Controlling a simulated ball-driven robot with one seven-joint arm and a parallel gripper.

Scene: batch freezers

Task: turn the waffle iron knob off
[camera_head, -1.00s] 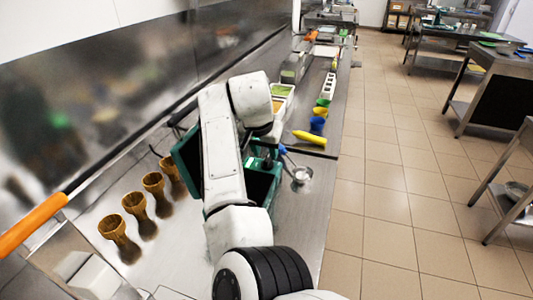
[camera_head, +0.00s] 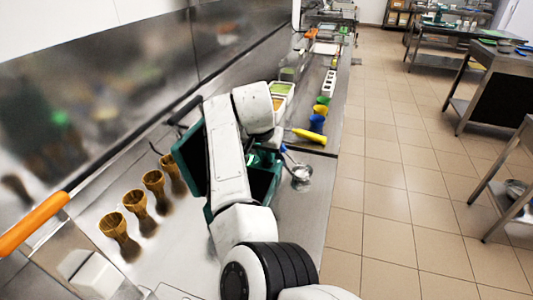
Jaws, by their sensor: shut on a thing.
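The waffle iron is the dark green appliance (camera_head: 191,160) on the steel counter, with its lid standing open to the left. My arm crosses in front of it and hides much of its middle. My gripper (camera_head: 266,152) is at its far right side, mostly hidden by my wrist, and is shut on the knob. The knob itself cannot be made out, so its turned position does not show.
Several waffle cones (camera_head: 135,202) stand left of the iron. A metal scoop (camera_head: 300,173) lies close on its right. A yellow-handled tool (camera_head: 308,136), a blue one (camera_head: 317,122) and tubs (camera_head: 279,89) are beyond. The tiled floor (camera_head: 385,200) at right is clear.

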